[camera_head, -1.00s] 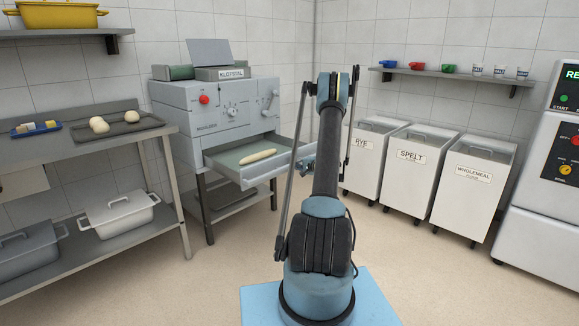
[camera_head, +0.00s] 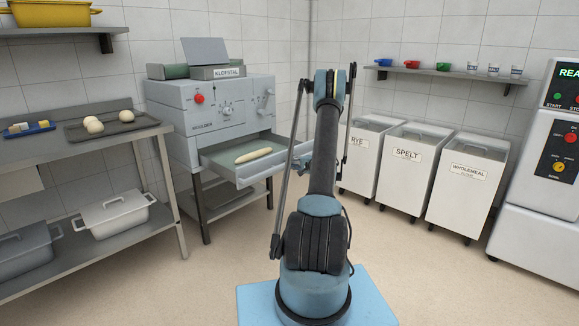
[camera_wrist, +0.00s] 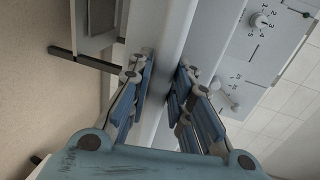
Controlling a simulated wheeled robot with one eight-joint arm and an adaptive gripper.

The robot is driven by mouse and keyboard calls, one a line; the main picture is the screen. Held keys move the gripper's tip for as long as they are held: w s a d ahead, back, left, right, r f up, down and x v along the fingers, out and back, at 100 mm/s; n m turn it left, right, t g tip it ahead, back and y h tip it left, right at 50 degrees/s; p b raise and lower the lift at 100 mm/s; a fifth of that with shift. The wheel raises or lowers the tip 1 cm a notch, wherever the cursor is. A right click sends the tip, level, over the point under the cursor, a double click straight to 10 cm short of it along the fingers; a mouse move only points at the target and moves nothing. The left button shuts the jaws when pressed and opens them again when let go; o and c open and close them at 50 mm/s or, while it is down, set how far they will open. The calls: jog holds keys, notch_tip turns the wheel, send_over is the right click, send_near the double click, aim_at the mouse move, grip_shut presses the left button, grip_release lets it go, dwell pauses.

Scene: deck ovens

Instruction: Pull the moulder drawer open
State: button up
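The moulder (camera_head: 212,121) is a grey machine on a dark stand against the back wall, left of my arm in the head view. Its drawer (camera_head: 245,174) is pulled out at the front, with a long pale dough piece (camera_head: 254,155) lying in it. My gripper (camera_head: 303,163) is at the drawer's right end, mostly hidden behind my arm. In the wrist view my gripper (camera_wrist: 164,78) has its blue fingers on both sides of a grey strip, which looks like the drawer's front (camera_wrist: 172,50). The fingers lean inward and appear to pinch it; exact contact is hard to see.
A steel table (camera_head: 90,143) with a dark tray (camera_head: 118,127) of dough balls stands at left. White flour bins (camera_head: 405,170) line the right wall under a shelf (camera_head: 450,74). A white machine (camera_head: 545,200) stands at far right. The floor between is clear.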

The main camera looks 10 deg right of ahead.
jog(key=v, duration=1.1)
jog(key=s+a+r+n+g+h, duration=0.1)
jog(key=s+a+r+n+g, duration=0.25)
jog(key=s+a+r, duration=0.6)
jog(key=s+a+r+n+g+h, duration=0.2)
jog(key=s+a+r+n+g, duration=0.3)
jog(key=s+a, duration=0.6)
jog(key=s+a+g+h, duration=0.1)
jog(key=s+a+h, duration=0.1)
jog(key=s, duration=1.8)
jog(key=s+d+f+n+h, duration=0.1)
jog(key=s+f+h, duration=0.1)
jog(key=s, duration=0.5)
jog(key=s+d+f+n+g+h, duration=0.1)
jog(key=s+f, duration=0.3)
jog(key=s, duration=0.4)
jog(key=shift+d+n+h, duration=0.4)
jog(key=shift+d+n, duration=0.05)
jog(key=shift+d, duration=0.1)
